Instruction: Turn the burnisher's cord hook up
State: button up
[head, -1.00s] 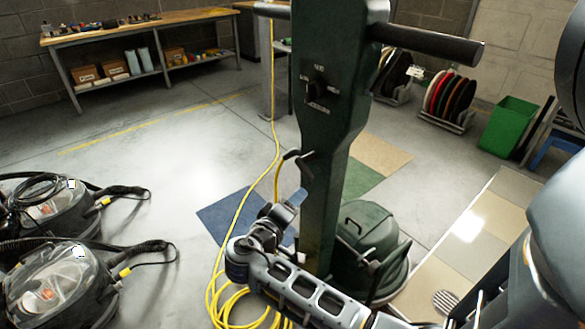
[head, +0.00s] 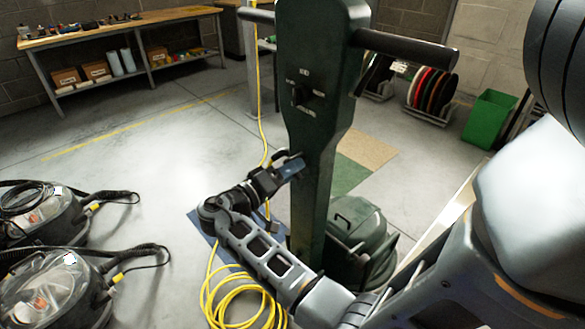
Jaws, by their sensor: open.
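The burnisher (head: 318,190) is a dark green machine with an upright column, a crossbar handle (head: 405,47) and a round base on the floor. A switch plate (head: 307,95) is on the column's face. My gripper (head: 296,166) is at the left edge of the column, below the switch plate, where the cord hook shows in the earlier view. My gripper now covers the hook, so I cannot see which way it points or whether I touch it. The fingers are small and partly hidden; the gripper is open. The yellow cord (head: 261,130) hangs just left of the column.
The cord lies in a loose coil (head: 235,312) on the floor below my arm. Two vacuum-like machines (head: 60,290) stand at the left. A workbench (head: 120,33) is at the back left. A green bin (head: 489,118) and a pad rack (head: 430,115) stand at the back right.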

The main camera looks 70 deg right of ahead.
jog(key=shift+s+d, duration=0.2)
jog(key=shift+d, duration=0.2)
jog(key=shift+c, duration=0.2)
grip_shut()
